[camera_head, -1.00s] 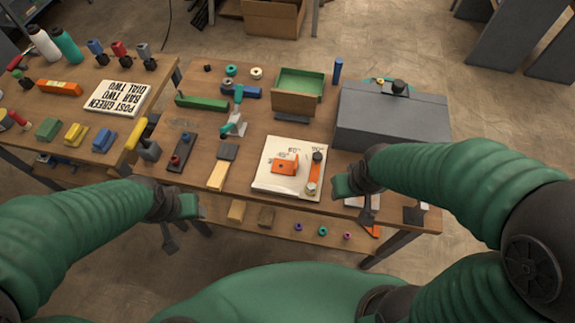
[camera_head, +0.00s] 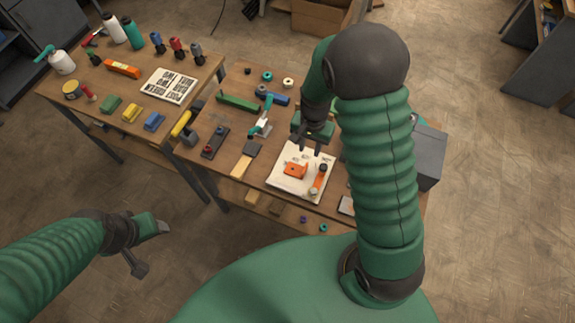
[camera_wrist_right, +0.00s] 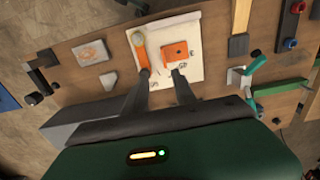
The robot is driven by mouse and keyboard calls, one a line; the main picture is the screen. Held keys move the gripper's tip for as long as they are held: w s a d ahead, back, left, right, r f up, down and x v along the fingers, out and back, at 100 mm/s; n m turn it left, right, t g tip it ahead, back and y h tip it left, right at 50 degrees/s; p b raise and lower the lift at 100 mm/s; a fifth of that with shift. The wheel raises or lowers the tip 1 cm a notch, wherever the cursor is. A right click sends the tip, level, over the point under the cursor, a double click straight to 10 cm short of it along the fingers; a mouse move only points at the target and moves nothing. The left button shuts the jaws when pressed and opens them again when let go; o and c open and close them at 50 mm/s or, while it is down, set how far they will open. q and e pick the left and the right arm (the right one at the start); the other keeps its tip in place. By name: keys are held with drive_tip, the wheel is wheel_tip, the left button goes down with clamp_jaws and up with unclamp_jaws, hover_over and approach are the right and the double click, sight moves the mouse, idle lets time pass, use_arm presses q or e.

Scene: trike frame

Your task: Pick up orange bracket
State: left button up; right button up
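The orange bracket (camera_head: 295,171) lies on a white printed board (camera_head: 287,188) on the nearer workbench. It also shows in the right wrist view (camera_wrist_right: 174,52), beyond the fingertips. My right gripper (camera_head: 311,152) hangs above the far part of the board, just behind the bracket, fingers pointing down. It is open and empty; its two fingers (camera_wrist_right: 158,74) stand apart in the wrist view, with the bracket beyond the right finger. My left gripper (camera_head: 148,248) is open and empty, out over the floor in front of the benches.
A wood-handled tool (camera_head: 242,165) lies to the left. A grey box (camera_head: 429,157) stands to the right, partly hidden by my right arm. A green bar (camera_head: 240,103) lies further back.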

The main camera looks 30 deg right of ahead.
drive_tip(key=p, duration=0.1)
approach(305, 168)
drive_tip(key=f, duration=0.3)
drive_tip(key=s+f, duration=0.1)
drive_tip(key=f, duration=0.1)
drive_tip(key=shift+a, duration=0.1)
drive_tip(key=shift+w+f, duration=0.1)
drive_tip(key=shift+f, duration=0.25)
drive_tip(key=f, duration=0.1)
drive_tip(key=f+p, duration=0.2)
drive_tip(key=f, duration=0.1)
drive_tip(key=shift+w, duration=0.3)
drive_tip(key=shift+w+f, duration=0.1)
drive_tip(key=shift+f, duration=0.25)
clamp_jaws()
